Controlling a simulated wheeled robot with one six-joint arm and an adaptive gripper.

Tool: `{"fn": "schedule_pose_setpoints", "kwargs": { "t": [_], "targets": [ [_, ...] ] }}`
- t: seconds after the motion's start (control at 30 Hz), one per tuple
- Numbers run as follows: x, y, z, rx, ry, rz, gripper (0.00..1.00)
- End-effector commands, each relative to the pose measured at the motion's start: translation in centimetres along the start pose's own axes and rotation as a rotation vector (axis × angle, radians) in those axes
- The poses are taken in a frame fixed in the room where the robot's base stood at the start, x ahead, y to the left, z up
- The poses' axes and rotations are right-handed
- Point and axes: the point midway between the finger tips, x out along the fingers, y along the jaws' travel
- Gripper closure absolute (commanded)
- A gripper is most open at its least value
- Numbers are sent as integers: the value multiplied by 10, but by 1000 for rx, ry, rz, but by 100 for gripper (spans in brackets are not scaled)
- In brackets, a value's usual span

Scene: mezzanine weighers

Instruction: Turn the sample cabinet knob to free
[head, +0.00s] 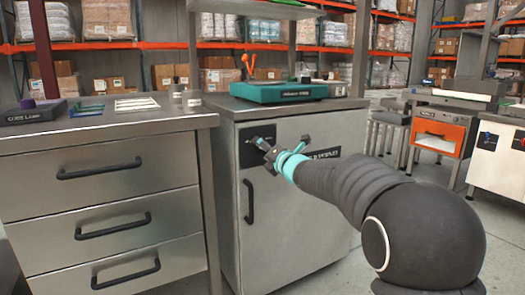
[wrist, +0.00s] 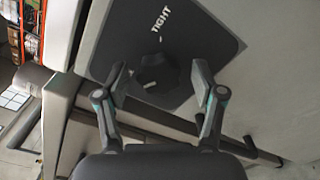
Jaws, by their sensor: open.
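The sample cabinet (head: 288,240) is a light grey unit with a black handle and a dark label partly hidden by my arm. A dark square plate (head: 250,135) sits at its upper left. In the wrist view the plate (wrist: 196,45) reads "TIGHT". A black lobed knob (wrist: 158,72) is mounted on it, with a pale mark on its lower left part. The knob cannot be made out in the head view. My gripper (head: 267,150) is in front of the plate. In the wrist view my gripper (wrist: 161,90) is open, a finger on each side of the knob, apparently not touching it.
A teal scale (head: 280,92) stands on the cabinet top. A steel drawer unit (head: 110,180) adjoins on the left, with a flat scale (head: 32,113) and small weights. The cabinet handle (head: 249,200) juts out below the plate. An orange-fronted bench (head: 440,135) stands at right.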

Motion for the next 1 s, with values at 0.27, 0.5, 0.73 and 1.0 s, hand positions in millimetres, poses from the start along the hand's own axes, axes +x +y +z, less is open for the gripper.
{"fn": "schedule_pose_setpoints", "kwargs": {
  "t": [0.27,0.5,0.73,1.0],
  "targets": [
    [-47,1,1,0,-3,0,31],
    [-91,1,0,0,-2,0,31],
    [-112,0,0,-1,0,0,31],
    [-114,0,0,-1,0,1,31]
  ]
}}
